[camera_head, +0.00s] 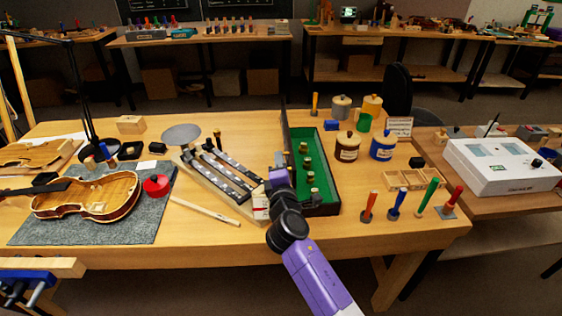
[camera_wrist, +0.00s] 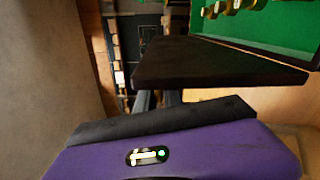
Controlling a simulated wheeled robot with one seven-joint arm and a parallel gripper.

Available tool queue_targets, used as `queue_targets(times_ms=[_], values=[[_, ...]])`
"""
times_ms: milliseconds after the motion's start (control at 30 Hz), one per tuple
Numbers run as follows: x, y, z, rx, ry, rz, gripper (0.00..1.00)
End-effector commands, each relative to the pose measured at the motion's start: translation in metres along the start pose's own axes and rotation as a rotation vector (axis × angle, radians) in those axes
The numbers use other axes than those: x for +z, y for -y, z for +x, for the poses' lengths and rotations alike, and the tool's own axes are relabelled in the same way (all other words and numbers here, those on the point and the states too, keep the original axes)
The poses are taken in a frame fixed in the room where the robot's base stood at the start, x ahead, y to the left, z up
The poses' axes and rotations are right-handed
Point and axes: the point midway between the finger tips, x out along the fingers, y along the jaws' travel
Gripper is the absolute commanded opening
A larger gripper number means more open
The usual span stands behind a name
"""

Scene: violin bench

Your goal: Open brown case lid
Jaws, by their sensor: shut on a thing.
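The brown case (camera_head: 322,209) sits open on the bench in the head view, with a green lining and several small brass-coloured pieces inside. Its dark lid (camera_head: 285,140) stands roughly upright along the case's left side, seen nearly edge-on. My gripper (camera_head: 278,180) is at the near end of the lid, left of the case's front corner. In the wrist view, my gripper's fingers (camera_wrist: 158,98) are shut at the lid's dark edge (camera_wrist: 215,68), which hides their tips. The green interior also shows at the upper right there.
Left of the lid lie a board with dark fingerboards (camera_head: 222,170), a wooden stick (camera_head: 205,211) and a violin body on a grey mat (camera_head: 150,222). Jars (camera_head: 347,147) stand behind right of the case. Upright coloured tools (camera_head: 397,205) and a wooden tray (camera_head: 410,180) are at right.

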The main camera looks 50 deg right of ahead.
Motion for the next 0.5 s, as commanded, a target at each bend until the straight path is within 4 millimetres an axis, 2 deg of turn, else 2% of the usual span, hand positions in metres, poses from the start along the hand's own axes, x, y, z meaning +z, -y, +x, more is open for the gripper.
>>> queue_targets(times_ms=[33, 133, 167, 233, 500], values=[[-0.0012, -0.0079, 0.0008, 0.013, -0.003, 0.003, 0.00], [-0.0012, -0.0080, 0.0008, 0.013, -0.003, 0.004, 0.00], [-0.0012, -0.0080, 0.0008, 0.013, -0.003, 0.004, 0.15], [-0.0012, -0.0074, 0.0008, 0.012, -0.003, 0.004, 0.29], [-0.0006, -0.0032, 0.0003, 0.005, -0.002, 0.002, 0.31]])
